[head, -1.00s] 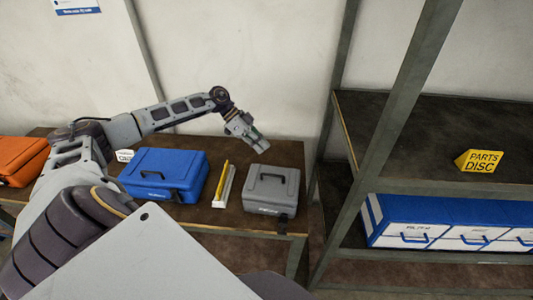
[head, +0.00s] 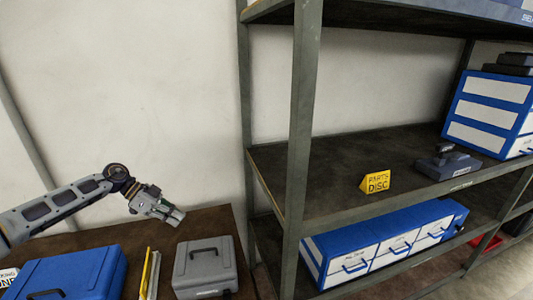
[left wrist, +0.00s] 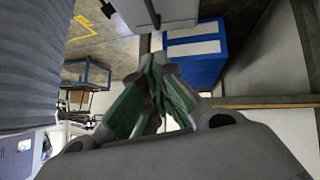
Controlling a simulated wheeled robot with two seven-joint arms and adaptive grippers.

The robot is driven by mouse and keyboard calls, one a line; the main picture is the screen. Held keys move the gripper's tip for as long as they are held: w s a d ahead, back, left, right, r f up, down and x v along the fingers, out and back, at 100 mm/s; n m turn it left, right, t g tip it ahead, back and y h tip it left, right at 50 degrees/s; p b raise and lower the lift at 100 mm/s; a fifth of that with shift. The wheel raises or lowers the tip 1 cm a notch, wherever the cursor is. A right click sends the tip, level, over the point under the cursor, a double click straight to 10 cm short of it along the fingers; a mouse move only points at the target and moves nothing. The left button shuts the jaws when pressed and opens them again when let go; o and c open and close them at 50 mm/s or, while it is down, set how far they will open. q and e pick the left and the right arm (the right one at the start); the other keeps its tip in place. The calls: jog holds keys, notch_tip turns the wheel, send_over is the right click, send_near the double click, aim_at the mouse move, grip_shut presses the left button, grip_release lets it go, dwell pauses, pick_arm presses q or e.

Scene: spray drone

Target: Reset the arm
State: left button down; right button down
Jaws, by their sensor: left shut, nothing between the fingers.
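My left gripper (head: 172,212) is shut and empty at the end of my left arm, which comes in from the left in the head view. It is in the air above the back of the brown table, near the grey case. In the left wrist view its green-lined fingers (left wrist: 160,68) meet at the tips with nothing between them. My right gripper is not in view.
The brown table (head: 215,222) holds a blue case (head: 70,272), a yellow-and-white item (head: 149,275) and a grey case (head: 203,268). Right of it a metal shelf (head: 320,170) bears a yellow "PARTS DISC" sign (head: 376,182), a dark device (head: 447,162) and blue drawer boxes (head: 385,245).

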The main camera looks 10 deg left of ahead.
pick_arm(q)
jog(key=w+d+n+t, duration=0.2)
jog(key=w+d+t, duration=0.2)
jog(key=d+t, duration=0.5)
jog(key=w+d+n+t, duration=0.3)
jog(key=w+d+t, duration=0.15)
jog(key=d, duration=0.95)
jog(key=s+a+f+n+g+y, duration=0.3)
jog(key=s+f+n+g+y, duration=0.25)
jog(key=s+f+y, duration=0.6)
jog(key=s+d+f+g+h, duration=0.1)
jog(key=s+f+g, duration=0.2)
jog(key=s, duration=0.6)
jog(key=s+d+f+g+h, duration=0.15)
jog(key=s+g, duration=0.25)
jog(key=s, duration=0.5)
notch_tip(320, 180, down, 34)
jog(key=s+m+g, duration=0.1)
jog(key=s, duration=0.2)
jog(key=s+a+f, duration=0.2)
jog(key=s+f, duration=0.8)
jog(key=s, duration=0.1)
jog(key=s+a+f+g+b, duration=0.1)
jog(key=s+a+f, duration=0.1)
jog(key=s+f, duration=0.8)
jog(key=shift+s+a+f, duration=0.25)
jog(key=shift+s+a, duration=0.05)
jog(key=shift+s, duration=0.3)
